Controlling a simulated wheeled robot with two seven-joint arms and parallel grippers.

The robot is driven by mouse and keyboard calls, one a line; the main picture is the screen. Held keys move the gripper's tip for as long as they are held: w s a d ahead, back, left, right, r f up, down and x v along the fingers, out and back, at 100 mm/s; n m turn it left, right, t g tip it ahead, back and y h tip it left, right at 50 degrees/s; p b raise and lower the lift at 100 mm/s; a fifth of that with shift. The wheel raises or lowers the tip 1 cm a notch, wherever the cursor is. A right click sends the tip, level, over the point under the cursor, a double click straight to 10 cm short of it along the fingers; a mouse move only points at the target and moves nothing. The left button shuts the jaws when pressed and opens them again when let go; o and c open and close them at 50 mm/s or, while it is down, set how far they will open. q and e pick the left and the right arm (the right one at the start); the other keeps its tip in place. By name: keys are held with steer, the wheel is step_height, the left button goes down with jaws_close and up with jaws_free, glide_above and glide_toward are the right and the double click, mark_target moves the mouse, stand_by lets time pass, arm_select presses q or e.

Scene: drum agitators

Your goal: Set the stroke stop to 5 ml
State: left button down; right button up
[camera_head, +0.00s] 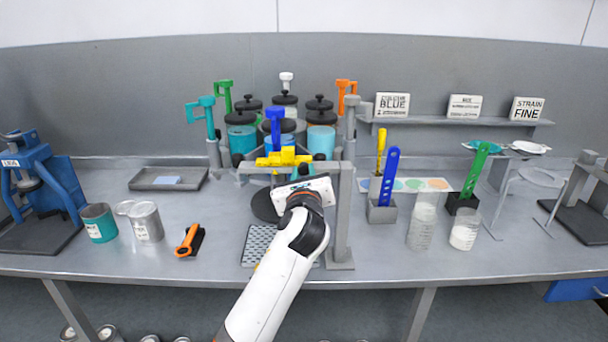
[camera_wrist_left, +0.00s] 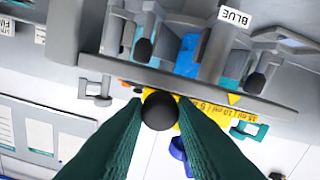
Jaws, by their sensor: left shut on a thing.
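My left gripper (camera_head: 300,183) is at the front of the dispensing stand, its fingertips hidden by its own body in the head view. In the left wrist view its two green fingers (camera_wrist_left: 160,104) are shut on a round black knob (camera_wrist_left: 159,112). The knob sits in front of a yellow scale strip (camera_wrist_left: 212,112) with printed numbers, too small and partly covered to read surely. The yellow parts also show in the head view (camera_head: 284,157), above my gripper. A label reading BLUE (camera_wrist_left: 235,17) is on the stand. My right gripper is not in view.
Lidded drums (camera_head: 241,133) with coloured handles stand behind the grey frame (camera_head: 343,225). A perforated tray (camera_head: 258,243) lies below my left arm. An orange-handled tool (camera_head: 188,240) and paint cans (camera_head: 146,222) are to the left. Clear beakers (camera_head: 422,225) and holders stand to the right.

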mark_target(288, 163)
arm_select(q)
steer(key=shift+a+r+p, duration=0.1)
steer(key=shift+a+p, duration=0.15)
steer(key=shift+p, duration=0.05)
steer(key=a+p, duration=0.2)
steer(key=shift+a, duration=0.5)
steer(key=c, duration=1.4)
jaws_free()
steer(key=shift+o, duration=1.1)
steer(key=shift+a, duration=0.15)
